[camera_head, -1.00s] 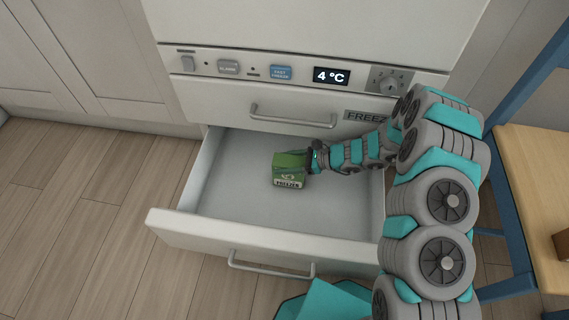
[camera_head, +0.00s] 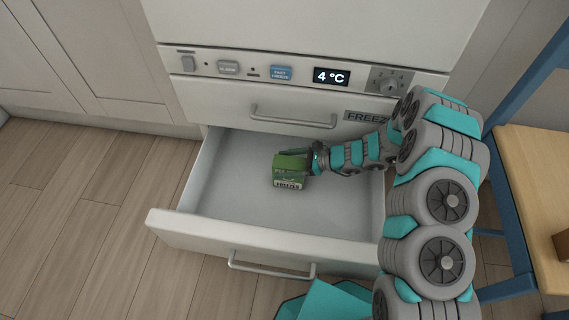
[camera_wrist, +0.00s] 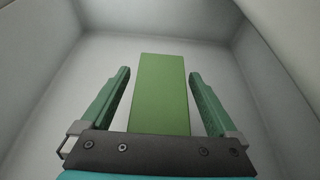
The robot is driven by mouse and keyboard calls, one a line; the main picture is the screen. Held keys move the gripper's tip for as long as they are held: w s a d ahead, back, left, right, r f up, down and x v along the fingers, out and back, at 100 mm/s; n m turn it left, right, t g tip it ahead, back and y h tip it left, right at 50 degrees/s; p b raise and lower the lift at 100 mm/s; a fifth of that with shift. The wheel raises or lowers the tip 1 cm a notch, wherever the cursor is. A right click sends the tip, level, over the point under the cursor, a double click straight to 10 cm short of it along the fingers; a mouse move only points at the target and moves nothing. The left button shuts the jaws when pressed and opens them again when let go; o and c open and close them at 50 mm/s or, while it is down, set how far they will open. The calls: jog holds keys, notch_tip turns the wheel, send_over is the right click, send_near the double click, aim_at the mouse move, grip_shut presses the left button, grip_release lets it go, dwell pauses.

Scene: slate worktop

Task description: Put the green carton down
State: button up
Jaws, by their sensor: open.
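The green carton (camera_head: 290,171) stands upright on the floor of the open freezer drawer (camera_head: 250,199), near its middle. In the wrist view the green carton (camera_wrist: 161,92) shows as a plain green face. My gripper (camera_head: 302,163) reaches in from the right, at the carton. In the wrist view the two fingers of my gripper (camera_wrist: 160,75) stand on either side of the carton, open, with a gap on each side. The part of the carton nearest the palm is hidden behind the gripper's bar.
The drawer's front panel (camera_head: 265,245) with its handle is pulled out toward me. A closed drawer with a handle (camera_head: 293,118) is above. A blue-framed wooden stool (camera_head: 535,170) stands at the right. The drawer floor around the carton is clear.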

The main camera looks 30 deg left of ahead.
jog(key=v, duration=0.7)
jog(key=shift+d+r+p, duration=0.1)
jog(key=shift+d+p, duration=0.05)
jog(key=shift+p, duration=0.15)
